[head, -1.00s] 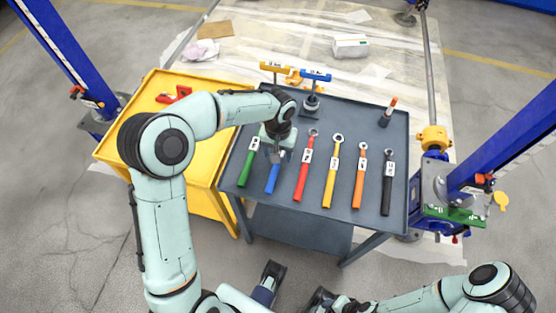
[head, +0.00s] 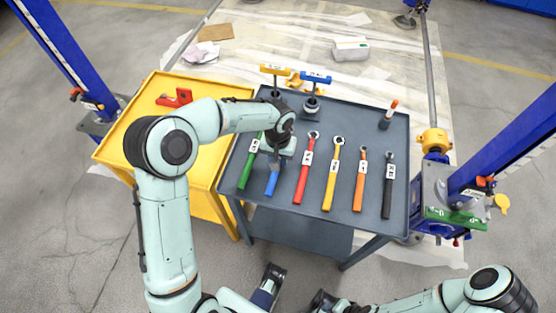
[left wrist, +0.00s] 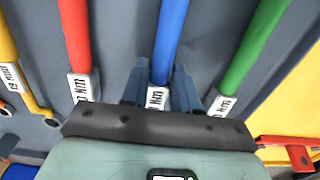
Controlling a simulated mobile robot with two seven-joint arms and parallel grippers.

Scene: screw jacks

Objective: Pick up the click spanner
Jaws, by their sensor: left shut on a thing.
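Several torque spanners with coloured handles lie in a row on the dark grey tray table. The blue-handled spanner (head: 272,183) lies second from the left, and it also shows in the left wrist view (left wrist: 170,35). My left gripper (head: 276,161) is over it. In the left wrist view the two fingers (left wrist: 160,88) stand on either side of the blue spanner at its white label and are shut on it. My gripper hides the blue spanner's head in the head view.
The green spanner (head: 245,172) and red spanner (head: 302,180) lie close on either side. Yellow, orange and black spanners lie further right. Screw jacks with a yellow (head: 272,69) and a blue top (head: 315,77) stand at the back. A yellow cart (head: 125,135) adjoins on the left.

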